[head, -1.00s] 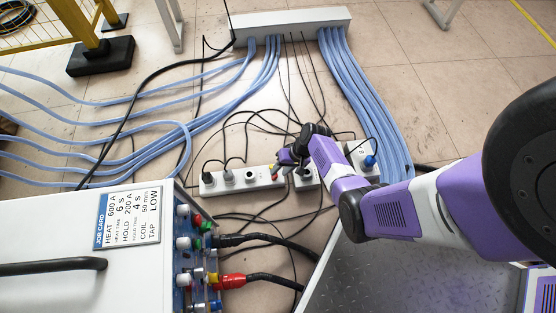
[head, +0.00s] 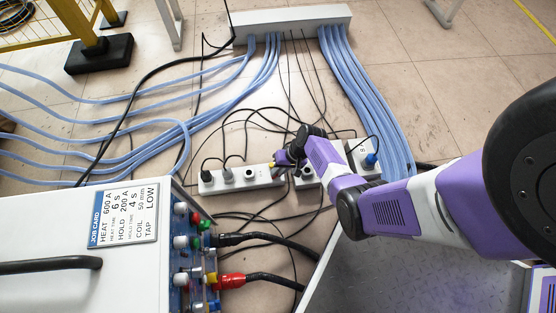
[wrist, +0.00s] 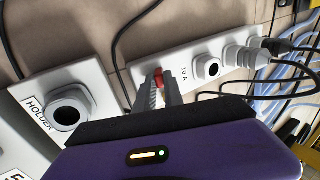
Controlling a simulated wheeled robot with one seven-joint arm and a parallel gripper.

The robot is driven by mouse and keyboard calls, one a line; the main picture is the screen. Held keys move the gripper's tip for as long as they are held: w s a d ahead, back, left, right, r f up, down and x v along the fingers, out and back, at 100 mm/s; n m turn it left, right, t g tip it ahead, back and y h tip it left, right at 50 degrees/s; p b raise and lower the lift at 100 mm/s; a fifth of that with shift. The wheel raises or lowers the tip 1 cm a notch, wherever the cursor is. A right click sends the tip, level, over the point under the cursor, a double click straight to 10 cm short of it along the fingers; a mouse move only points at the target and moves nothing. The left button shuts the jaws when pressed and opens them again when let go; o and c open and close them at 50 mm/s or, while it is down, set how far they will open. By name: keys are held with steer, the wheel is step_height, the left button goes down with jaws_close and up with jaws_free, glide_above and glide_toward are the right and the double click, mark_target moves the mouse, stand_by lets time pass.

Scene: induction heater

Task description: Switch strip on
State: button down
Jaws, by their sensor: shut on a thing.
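The white power strip (head: 218,187) lies on the floor left of my gripper (head: 284,160). In the wrist view the strip (wrist: 190,66) shows a "10 A" label, a round socket and plugs farther right. A red switch (wrist: 158,73) sits at its near end, between my fingertips (wrist: 161,88). My gripper is shut on the red switch. The fingers hide part of it, so I cannot tell its on or off position.
A white "HOLDER" box (wrist: 89,85) with a round socket lies close left of my fingers in the wrist view. Another white box with a blue plug (head: 371,159) is to the right. Black cables surround the strip. The heater cabinet (head: 60,225) stands front left.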

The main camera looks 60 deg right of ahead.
steer(key=shift+w+a+r+p, duration=0.1)
steer(key=shift+r+p, duration=0.05)
steer(key=shift+p, duration=0.15)
steer(key=shift+w+a+r+g+h+p, duration=0.2)
steer(key=shift+g+h+p, duration=0.2)
steer(key=shift+g+p, duration=0.2)
steer(key=shift+w+a+g+h+p, duration=0.25)
steer(key=shift+w+g+h+p, duration=0.2)
steer(key=shift+g+h, duration=0.35)
steer(key=g+h+b, duration=0.1)
steer(key=w+g+b, duration=0.1)
steer(key=shift+a+f+g+h, duration=0.35)
steer(key=shift+g+h, duration=0.05)
steer(key=b, duration=0.1)
steer(key=g+h+b, duration=0.1)
steer(key=shift+w+a+f+b, duration=0.1)
steer(key=shift+w+a+b, duration=0.1)
steer(key=shift+w+b, duration=0.1)
steer(key=shift+a+g+h+b, duration=0.15)
steer(key=shift+g+h+b, duration=0.25)
steer(key=shift+g+b, duration=0.25)
